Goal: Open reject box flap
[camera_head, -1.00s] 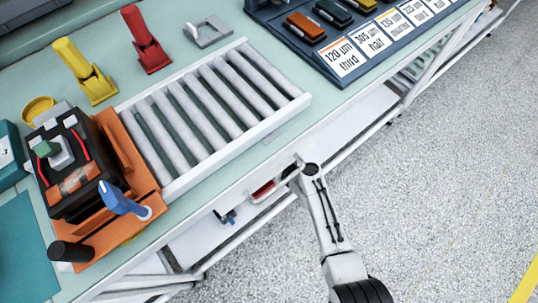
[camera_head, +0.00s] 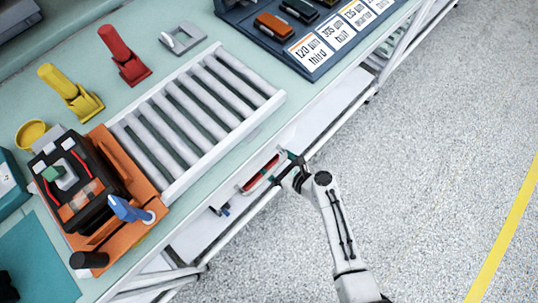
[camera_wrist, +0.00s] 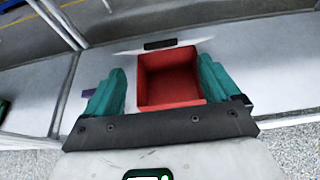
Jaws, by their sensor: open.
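A red box (camera_wrist: 168,80) shows in the wrist view with its open inside facing the camera. A pale panel with a dark handle-like strip (camera_wrist: 160,44) lies along its far edge; I cannot tell for sure whether this is the flap. In the head view a red part of the box (camera_head: 261,173) shows low at the bench front, partly hidden. My gripper (camera_wrist: 160,84) is open and empty, its teal fingers on either side of the red box in the picture. It also shows in the head view (camera_head: 286,163) beside the box. Contact cannot be told.
The bench edge runs above my gripper, with a roller conveyor (camera_head: 200,112) on top. A black device in an orange fixture (camera_head: 140,232) with a blue lever (camera_head: 128,209) stands left. Labelled trays (camera_head: 310,50) are at the back. Speckled floor to the right is clear.

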